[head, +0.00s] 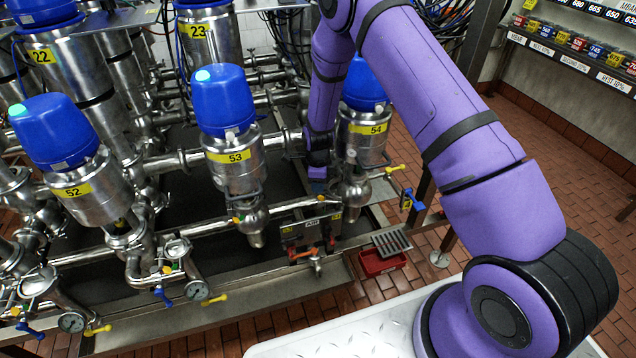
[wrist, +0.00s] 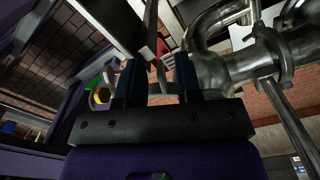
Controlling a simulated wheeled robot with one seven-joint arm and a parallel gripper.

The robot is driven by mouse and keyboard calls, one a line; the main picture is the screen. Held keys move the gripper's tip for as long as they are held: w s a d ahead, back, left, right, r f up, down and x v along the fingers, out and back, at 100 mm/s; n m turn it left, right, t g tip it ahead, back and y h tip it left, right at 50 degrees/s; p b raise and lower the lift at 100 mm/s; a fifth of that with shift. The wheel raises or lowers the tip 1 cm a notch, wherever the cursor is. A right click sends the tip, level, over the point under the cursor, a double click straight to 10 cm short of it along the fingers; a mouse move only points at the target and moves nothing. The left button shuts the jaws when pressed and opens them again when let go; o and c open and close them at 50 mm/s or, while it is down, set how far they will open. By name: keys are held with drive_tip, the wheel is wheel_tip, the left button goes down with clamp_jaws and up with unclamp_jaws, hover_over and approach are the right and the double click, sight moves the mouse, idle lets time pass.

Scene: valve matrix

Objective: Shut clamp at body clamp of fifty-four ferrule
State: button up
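Valve 54 (head: 365,128) stands at the right of the valve row, a steel body with a blue cap and yellow label, partly behind my arm. The pipe joint under its body (head: 356,178) is small, so I cannot tell its clamp's state. In the wrist view, a steel clamp (wrist: 268,55) circles a pipe joint right of my fingers, with a long metal rod below it. My gripper (wrist: 158,82) has its two dark blue fingers apart. A thin grey metal piece shows between or beyond them; contact is unclear. In the head view my gripper is left of valve 54, mostly hidden.
Valves 53 (head: 234,160) and 52 (head: 92,190) stand to the left, joined by steel pipes. A labelled shelf (head: 570,50) is at the back right. Brick floor is open at right.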

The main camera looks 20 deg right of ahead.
sight(331, 193)
drive_tip(key=shift+c, duration=0.2)
clamp_jaws()
drive_tip(key=shift+s, duration=0.1)
drive_tip(key=s+d+n, duration=0.1)
drive_tip(key=n, duration=0.1)
drive_tip(key=s+n, duration=0.2)
drive_tip(key=n, duration=0.1)
drive_tip(key=s+d+n, duration=0.1)
drive_tip(key=s+n, duration=0.1)
drive_tip(key=shift+d, duration=0.3)
drive_tip(key=shift+s+d, duration=0.35)
drive_tip(key=shift+d, duration=0.1)
drive_tip(key=shift+s, duration=0.1)
